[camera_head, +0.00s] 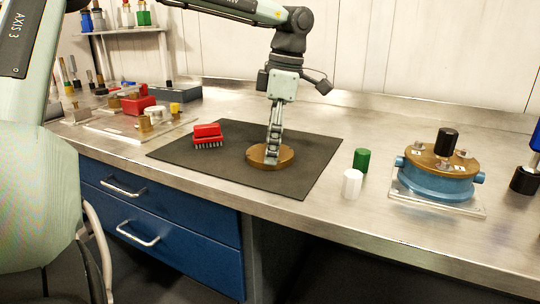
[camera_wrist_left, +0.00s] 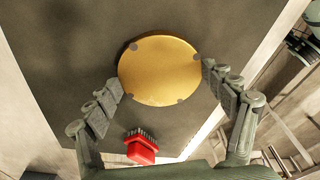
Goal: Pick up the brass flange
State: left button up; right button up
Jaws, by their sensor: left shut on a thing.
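The brass flange (camera_head: 286,158) is a flat round brass disc on the dark mat (camera_head: 320,165). It also shows in the left wrist view (camera_wrist_left: 160,72), with small dark notches at its edge. My left gripper (camera_head: 270,158) points down over it. In the wrist view the left gripper's fingertips (camera_wrist_left: 163,75) meet the flange's rim on opposite sides, shut on it. The flange appears at or very near the mat; a small gap beneath it cannot be told. My right gripper is not in view.
A red brush (camera_head: 207,134) lies left of the flange on the mat. A green cylinder (camera_head: 361,160) and a white cylinder (camera_head: 352,183) stand right of the mat. A blue housing (camera_head: 435,183) with a brass top stands further right. Parts trays (camera_head: 140,130) fill the left bench.

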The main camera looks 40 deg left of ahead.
pick_arm(q)
jog(key=shift+c, duration=1.1)
jog(key=shift+r, duration=0.1)
